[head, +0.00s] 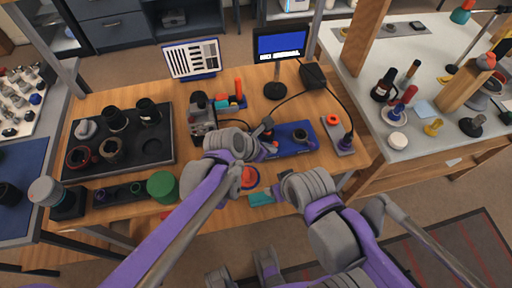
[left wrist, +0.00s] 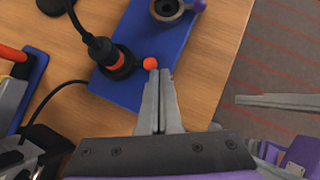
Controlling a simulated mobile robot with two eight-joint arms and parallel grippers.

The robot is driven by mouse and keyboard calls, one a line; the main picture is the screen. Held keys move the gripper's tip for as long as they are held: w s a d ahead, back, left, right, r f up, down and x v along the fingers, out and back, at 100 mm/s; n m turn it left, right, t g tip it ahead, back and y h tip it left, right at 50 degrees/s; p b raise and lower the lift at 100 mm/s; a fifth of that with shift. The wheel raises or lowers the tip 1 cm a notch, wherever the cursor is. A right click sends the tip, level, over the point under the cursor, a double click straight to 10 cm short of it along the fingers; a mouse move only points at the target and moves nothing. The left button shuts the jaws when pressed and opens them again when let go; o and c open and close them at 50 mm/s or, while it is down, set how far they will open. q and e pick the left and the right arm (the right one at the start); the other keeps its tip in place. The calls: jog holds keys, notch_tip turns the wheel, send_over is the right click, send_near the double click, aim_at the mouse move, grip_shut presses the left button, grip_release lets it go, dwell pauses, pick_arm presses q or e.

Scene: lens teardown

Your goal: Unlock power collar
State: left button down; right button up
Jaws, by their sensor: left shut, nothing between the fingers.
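The power collar (left wrist: 113,62) is a dark ring with an orange-red band, around the base of a black cable plug (left wrist: 101,47), on a blue board (left wrist: 142,30). A small orange-red knob (left wrist: 150,63) sticks out at its right side. My left gripper (left wrist: 157,72) is shut and empty, its fingertips right at the knob; I cannot tell whether they touch. In the head view the left gripper (head: 268,147) is over the left end of the blue board (head: 288,147), partly hiding the collar. A grey finger, likely my right gripper's (left wrist: 280,101), shows at the right; its state is unclear.
A dark ring-shaped fitting (left wrist: 167,8) stands on the board's far end. A monitor (head: 280,45) stands behind, with a black cable running nearby. A black parts tray (head: 165,168) and a green cylinder (head: 162,186) are at the left. A small grey stand (head: 338,138) is at the right.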

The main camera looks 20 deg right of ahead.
pick_arm(q)
jog(key=shift+w, duration=0.1)
jog(key=shift+w+a, duration=0.35)
jog(key=shift+w, duration=0.3)
jog(key=shift+a, duration=0.1)
